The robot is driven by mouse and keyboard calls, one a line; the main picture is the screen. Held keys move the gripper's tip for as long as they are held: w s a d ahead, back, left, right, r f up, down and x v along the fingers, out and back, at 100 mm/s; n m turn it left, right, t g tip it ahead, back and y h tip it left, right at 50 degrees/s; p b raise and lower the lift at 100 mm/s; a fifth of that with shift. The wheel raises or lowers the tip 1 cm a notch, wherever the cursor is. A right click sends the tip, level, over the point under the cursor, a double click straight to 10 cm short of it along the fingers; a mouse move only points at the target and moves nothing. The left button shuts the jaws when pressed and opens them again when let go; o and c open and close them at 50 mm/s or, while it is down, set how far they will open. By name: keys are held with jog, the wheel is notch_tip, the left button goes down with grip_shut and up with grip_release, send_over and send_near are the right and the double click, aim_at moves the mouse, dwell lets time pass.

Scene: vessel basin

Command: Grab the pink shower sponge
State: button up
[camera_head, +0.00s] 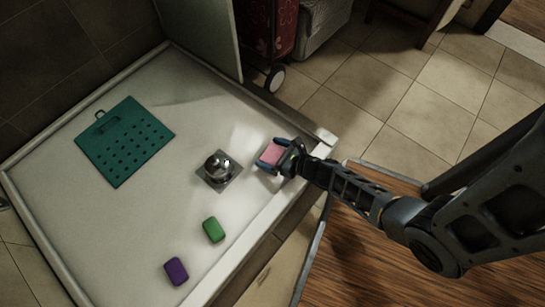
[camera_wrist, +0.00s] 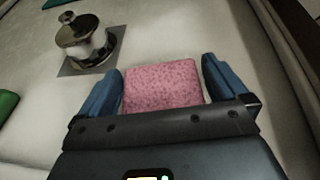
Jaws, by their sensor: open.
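The pink shower sponge (camera_head: 271,154) is a small pink block at the right side of the white shower basin. In the wrist view the pink sponge (camera_wrist: 163,84) shows a speckled top and lies between the two blue fingers. My gripper (camera_head: 268,156) is open around the sponge, one finger on each side. In the wrist view my gripper (camera_wrist: 160,90) shows a narrow gap between the right finger and the sponge. The left finger is close to the sponge's edge; I cannot tell if it touches. The sponge's near end is hidden by the gripper body.
A metal drain fitting (camera_head: 217,167) on a square plate stands left of the sponge. A green sponge (camera_head: 213,229) and a purple sponge (camera_head: 176,271) lie nearer the front. A teal mat (camera_head: 125,141) lies at left. The basin's raised rim (camera_head: 262,214) runs beside my arm.

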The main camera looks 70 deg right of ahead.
jog(key=shift+w+f, duration=0.2)
jog(key=shift+w, duration=0.25)
jog(key=c, duration=0.8)
jog(key=shift+o, duration=0.2)
jog(key=shift+r, duration=0.1)
